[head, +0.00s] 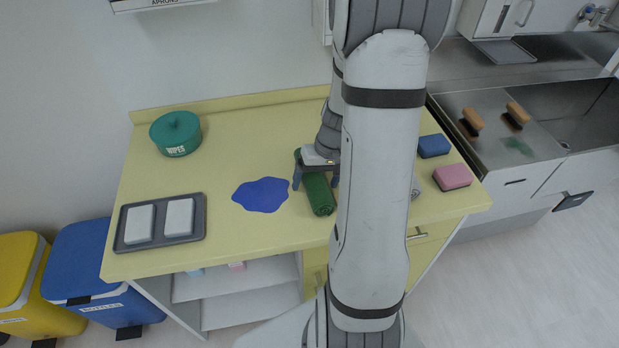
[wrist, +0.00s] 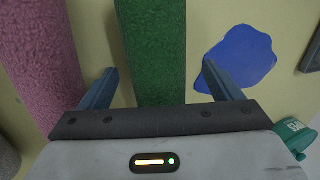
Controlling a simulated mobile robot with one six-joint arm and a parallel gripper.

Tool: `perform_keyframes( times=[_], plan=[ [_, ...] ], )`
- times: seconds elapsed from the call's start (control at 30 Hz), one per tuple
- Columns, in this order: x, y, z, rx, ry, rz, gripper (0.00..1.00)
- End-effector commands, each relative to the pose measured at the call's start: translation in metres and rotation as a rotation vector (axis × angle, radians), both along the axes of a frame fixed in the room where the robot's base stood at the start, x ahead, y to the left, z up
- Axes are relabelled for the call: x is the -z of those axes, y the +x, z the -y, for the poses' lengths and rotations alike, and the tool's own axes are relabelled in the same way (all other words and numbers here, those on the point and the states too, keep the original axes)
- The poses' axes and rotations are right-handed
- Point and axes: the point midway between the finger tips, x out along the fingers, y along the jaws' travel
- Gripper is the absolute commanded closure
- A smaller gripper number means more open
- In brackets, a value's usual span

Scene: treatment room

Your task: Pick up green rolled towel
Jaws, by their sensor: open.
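The green rolled towel (head: 320,196) lies on the yellow counter, to the right of a blue spill; part of it is hidden under my gripper in the head view. My gripper (head: 315,184) is open above it. In the wrist view, the green towel (wrist: 153,45) runs between the two spread fingers of my gripper (wrist: 160,85), with a gap on each side. A pink rolled towel (wrist: 45,60) lies beside it, outside the fingers; my arm hides it in the head view.
The blue spill (head: 261,195) is flat on the yellow counter (head: 240,135). A grey tray (head: 158,247) with two white pads and a green wipes tub (head: 176,134) are at left. Blue (head: 434,146) and pink (head: 452,177) sponges lie at right, near the sink (head: 580,115).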

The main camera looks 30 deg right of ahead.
Motion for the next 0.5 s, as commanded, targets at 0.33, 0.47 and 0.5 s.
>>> perform_keyframes(
  times=[0.33, 0.47, 0.5],
  plan=[
    [0.003, 0.0003, -0.0003, 0.0, -0.001, 0.002, 0.21],
    [0.0029, 0.0002, -0.0002, 0.0, -0.001, 0.002, 0.32],
    [0.0028, 0.0002, -0.0001, 0.0, -0.001, 0.002, 0.35]
  ],
)
